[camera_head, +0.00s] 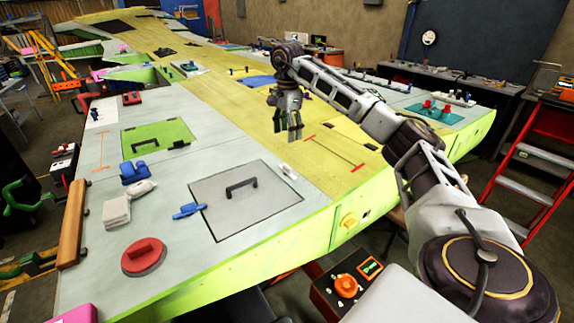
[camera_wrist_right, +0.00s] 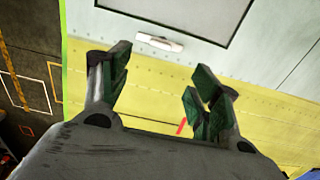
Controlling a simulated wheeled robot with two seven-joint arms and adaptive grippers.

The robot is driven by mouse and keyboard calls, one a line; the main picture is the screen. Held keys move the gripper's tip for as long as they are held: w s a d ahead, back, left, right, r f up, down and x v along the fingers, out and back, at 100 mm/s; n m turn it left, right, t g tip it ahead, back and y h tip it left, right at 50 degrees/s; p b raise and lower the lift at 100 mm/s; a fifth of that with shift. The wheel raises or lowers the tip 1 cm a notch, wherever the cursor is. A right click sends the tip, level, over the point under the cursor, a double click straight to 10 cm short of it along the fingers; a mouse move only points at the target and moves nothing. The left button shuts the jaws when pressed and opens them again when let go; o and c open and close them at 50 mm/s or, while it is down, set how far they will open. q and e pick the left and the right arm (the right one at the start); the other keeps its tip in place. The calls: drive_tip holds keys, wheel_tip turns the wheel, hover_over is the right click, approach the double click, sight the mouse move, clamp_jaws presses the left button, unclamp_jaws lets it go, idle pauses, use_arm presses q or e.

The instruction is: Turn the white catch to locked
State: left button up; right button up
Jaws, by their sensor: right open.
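The white catch (camera_head: 288,171) is a small pale bar on the wing skin, just off the right edge of the grey hatch panel (camera_head: 245,201) with a black handle. In the right wrist view the white catch (camera_wrist_right: 147,41) lies beside the panel's dark edge (camera_wrist_right: 150,20), beyond my fingers. No lock marking on it is readable. My right gripper (camera_head: 289,134) points down above the yellow skin, behind the catch in the head view. In the wrist view the right gripper (camera_wrist_right: 163,78) is open and empty, its green-padded fingers apart from the catch. My left gripper is not in view.
A blue catch (camera_head: 188,211) sits at the panel's left edge. The skin around the white catch is mostly clear.

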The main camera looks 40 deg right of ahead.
sight(287, 166)
drive_tip(key=shift+f, duration=0.15)
drive_tip(key=shift+w+f+p, duration=0.1)
drive_tip(key=shift+f+p, duration=0.75)
drive_tip(key=shift+f, duration=6)
drive_tip(key=c, duration=1)
